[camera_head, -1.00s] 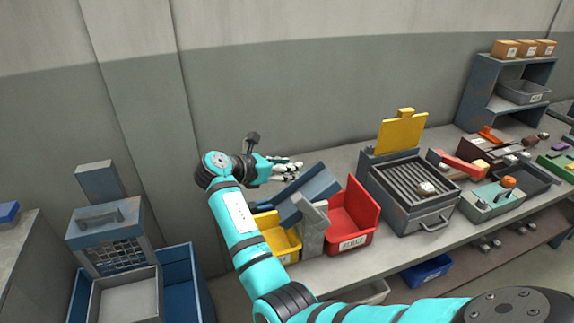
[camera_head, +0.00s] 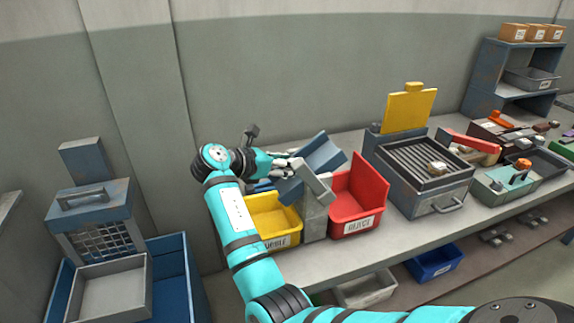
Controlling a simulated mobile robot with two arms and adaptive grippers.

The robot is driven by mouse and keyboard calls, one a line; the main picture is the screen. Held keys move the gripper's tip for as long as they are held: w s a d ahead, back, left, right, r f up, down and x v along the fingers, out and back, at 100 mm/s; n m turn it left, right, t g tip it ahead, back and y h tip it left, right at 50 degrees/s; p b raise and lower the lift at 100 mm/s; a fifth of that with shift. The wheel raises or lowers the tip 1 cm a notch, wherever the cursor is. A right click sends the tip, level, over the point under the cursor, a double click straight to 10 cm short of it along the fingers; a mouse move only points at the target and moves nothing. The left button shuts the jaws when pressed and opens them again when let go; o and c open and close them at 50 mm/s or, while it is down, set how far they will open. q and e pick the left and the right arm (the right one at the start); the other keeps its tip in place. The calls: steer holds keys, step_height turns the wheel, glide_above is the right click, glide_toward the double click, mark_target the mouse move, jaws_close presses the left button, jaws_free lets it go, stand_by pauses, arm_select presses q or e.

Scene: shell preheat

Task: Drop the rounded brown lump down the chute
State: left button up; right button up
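The chute (camera_head: 324,153) is a tilted blue-grey trough on a grey stand, above and between a yellow bin (camera_head: 277,212) and a red bin (camera_head: 358,198). My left gripper (camera_head: 284,167) is at the left side of the chute, its pale fingers close to the trough's edge. Its fingertips are partly hidden, so I cannot tell whether it is open or holds something. My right gripper is not in view.
A raised yellow lid (camera_head: 409,109) stands behind the grill. A green-grey device with an orange knob (camera_head: 521,164) and trays are at the right. A blue cabinet with a grey tray (camera_head: 112,298) stands at the left. The bench front edge is clear.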

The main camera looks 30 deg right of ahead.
arm_select(q)
steer(key=shift+f, duration=0.1)
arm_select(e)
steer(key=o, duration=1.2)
arm_select(q)
steer(key=shift+a, duration=0.15)
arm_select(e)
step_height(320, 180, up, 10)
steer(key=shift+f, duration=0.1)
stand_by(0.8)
